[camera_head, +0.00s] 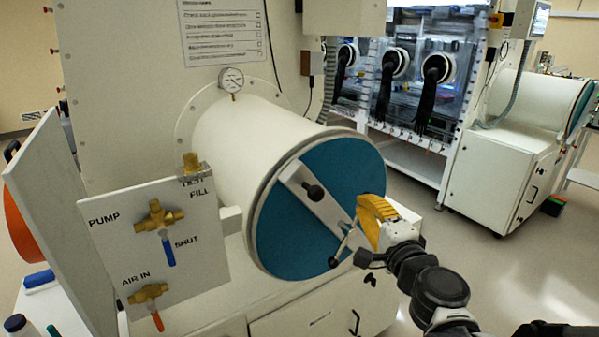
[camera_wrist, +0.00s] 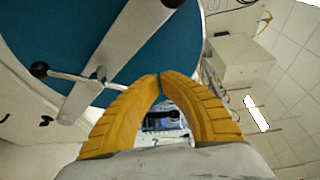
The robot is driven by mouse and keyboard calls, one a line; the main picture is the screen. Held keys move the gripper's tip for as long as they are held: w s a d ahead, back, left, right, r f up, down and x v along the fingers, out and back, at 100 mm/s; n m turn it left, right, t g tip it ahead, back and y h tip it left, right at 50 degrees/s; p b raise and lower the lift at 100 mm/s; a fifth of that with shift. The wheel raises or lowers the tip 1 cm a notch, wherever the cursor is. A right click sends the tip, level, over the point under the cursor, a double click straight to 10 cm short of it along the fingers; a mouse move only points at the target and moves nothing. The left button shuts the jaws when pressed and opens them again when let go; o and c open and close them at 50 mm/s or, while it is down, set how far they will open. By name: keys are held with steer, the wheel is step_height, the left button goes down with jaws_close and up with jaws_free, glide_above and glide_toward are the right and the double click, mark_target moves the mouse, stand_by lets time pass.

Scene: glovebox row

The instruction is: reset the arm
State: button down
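My gripper (camera_head: 374,215) has ribbed yellow fingers and is in front of the right side of the antechamber's blue round door (camera_head: 300,240). In the wrist view, the fingertips (camera_wrist: 160,77) meet in an arch, with no object seen between them. My dark arm comes in from the lower right. The door has a grey crossbar (camera_head: 318,205) with a black knob, and a thin lever handle (camera_head: 342,245) with a black ball end. The lever lies close to my gripper in the head view. In the wrist view, the lever (camera_wrist: 75,76) is left of the fingers, apart from them.
A valve panel (camera_head: 165,250) with brass valves stands left of the white antechamber cylinder (camera_head: 250,145). A pressure gauge (camera_head: 232,80) is above it. A glovebox with black gloves (camera_head: 430,95) stands behind to the right. The floor (camera_head: 520,270) at right is open.

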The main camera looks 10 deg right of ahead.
steer(key=s+a+f+n+g+y+b, duration=0.35)
steer(key=s+a+f+n+g, duration=0.35)
steer(key=a+n, duration=0.35)
steer(key=s+d+f+n+g+h+b, duration=0.2)
steer(key=s+d+f+n+g+h, duration=0.2)
steer(key=s+f, duration=0.5)
steer(key=shift+s+d+f+n+h, duration=0.3)
steer(key=shift+s+d+n+h, duration=0.05)
steer(key=shift+s+d+n, duration=0.75)
